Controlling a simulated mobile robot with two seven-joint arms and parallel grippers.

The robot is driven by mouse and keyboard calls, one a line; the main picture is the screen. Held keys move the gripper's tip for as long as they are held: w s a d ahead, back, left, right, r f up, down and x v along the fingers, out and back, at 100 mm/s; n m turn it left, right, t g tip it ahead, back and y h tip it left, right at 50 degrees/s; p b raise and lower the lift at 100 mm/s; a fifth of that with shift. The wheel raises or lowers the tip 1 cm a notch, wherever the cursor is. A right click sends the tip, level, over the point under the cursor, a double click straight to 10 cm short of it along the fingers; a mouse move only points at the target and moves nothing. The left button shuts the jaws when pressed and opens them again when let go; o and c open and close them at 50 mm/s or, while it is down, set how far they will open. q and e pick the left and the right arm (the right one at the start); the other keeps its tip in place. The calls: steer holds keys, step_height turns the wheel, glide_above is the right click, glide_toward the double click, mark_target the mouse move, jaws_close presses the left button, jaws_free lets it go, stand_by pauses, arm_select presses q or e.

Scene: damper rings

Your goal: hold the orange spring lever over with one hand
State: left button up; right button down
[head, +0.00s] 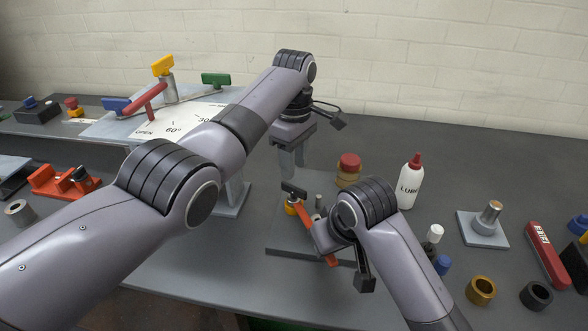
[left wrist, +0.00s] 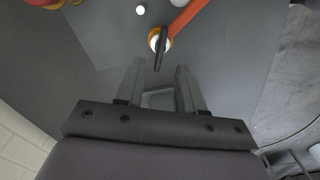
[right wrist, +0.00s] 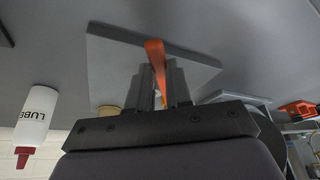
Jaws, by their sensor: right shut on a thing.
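The orange spring lever (head: 306,222) stands over a grey base plate (head: 285,237), partly hidden by my right gripper. My right gripper (head: 325,238) is shut on the lever. In the right wrist view the lever (right wrist: 155,50) comes out between the closed fingers (right wrist: 158,72). My left gripper (head: 292,160) is open and empty, pointing down above the far side of the plate. In the left wrist view its fingers (left wrist: 158,75) are apart, with a dark bar on an orange-ringed post (left wrist: 160,42) and the lever (left wrist: 187,15) beyond them.
A white lube bottle (head: 410,180) and a red-capped jar (head: 348,170) stand behind the plate. A dial panel (head: 150,122) with coloured handles is at the left. Rings (head: 481,291) and a red tool (head: 546,255) lie at the right.

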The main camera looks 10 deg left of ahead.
mark_target(294, 186)
arm_select(q)
steer(key=shift+r, duration=1.2)
steer(key=shift+f+m, duration=0.1)
steer(key=shift+m, duration=0.2)
steer(key=shift+f+m, duration=0.3)
steer(key=shift+f, duration=0.2)
steer(key=shift+f, duration=3.4)
jaws_close()
